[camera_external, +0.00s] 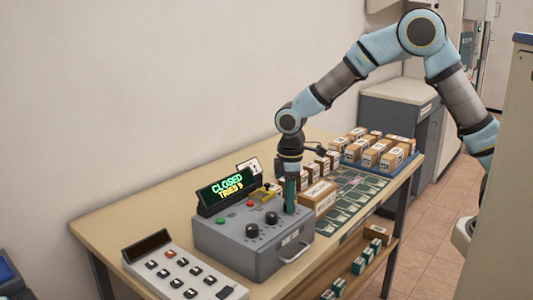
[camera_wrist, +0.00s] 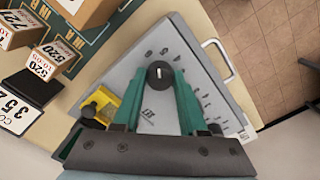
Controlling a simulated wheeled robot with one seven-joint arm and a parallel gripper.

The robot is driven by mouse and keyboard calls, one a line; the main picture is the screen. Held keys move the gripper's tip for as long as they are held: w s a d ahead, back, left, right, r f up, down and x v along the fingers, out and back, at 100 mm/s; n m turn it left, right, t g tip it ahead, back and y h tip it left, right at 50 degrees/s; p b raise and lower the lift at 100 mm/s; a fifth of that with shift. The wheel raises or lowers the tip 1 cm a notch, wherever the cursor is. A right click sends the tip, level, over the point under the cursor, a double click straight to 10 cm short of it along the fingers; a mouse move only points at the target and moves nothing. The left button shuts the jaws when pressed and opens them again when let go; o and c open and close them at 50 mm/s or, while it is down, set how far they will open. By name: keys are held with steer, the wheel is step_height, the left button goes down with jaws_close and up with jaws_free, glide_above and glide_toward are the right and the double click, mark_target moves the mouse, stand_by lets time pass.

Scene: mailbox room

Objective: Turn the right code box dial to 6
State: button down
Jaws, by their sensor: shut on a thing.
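The grey code box (camera_external: 250,250) sits on the table, with two black dials (camera_external: 251,231) (camera_external: 268,216) visible on its top. My gripper (camera_external: 290,207) points straight down at the right end of the box and hides the right dial in the external view. In the wrist view, the right dial (camera_wrist: 160,73) is a black knob with a white pointer mark. The green fingers of my gripper (camera_wrist: 160,75) are shut on it from both sides. The numbers around the dial are too small to read surely. The green display (camera_external: 226,188) reads CLOSED, with a tries count below.
A keypad unit (camera_external: 185,270) stands left of the box. A carton (camera_external: 319,197) and smaller boxes stand to its right, beside a green mat (camera_external: 355,195). A yellow part (camera_wrist: 105,102) lies close to my fingers. A handle (camera_external: 294,252) sticks out at the box's front.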

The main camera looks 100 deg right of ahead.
steer(key=n+p, duration=0.1)
steer(key=n, duration=0.3)
steer(key=shift+n, duration=0.3)
steer(key=shift+p, duration=0.3)
steer(key=shift+c, duration=2.3)
jaws_free()
step_height(320, 180, up, 11)
steer(key=b, duration=0.2)
steer(key=shift+f, duration=0.1)
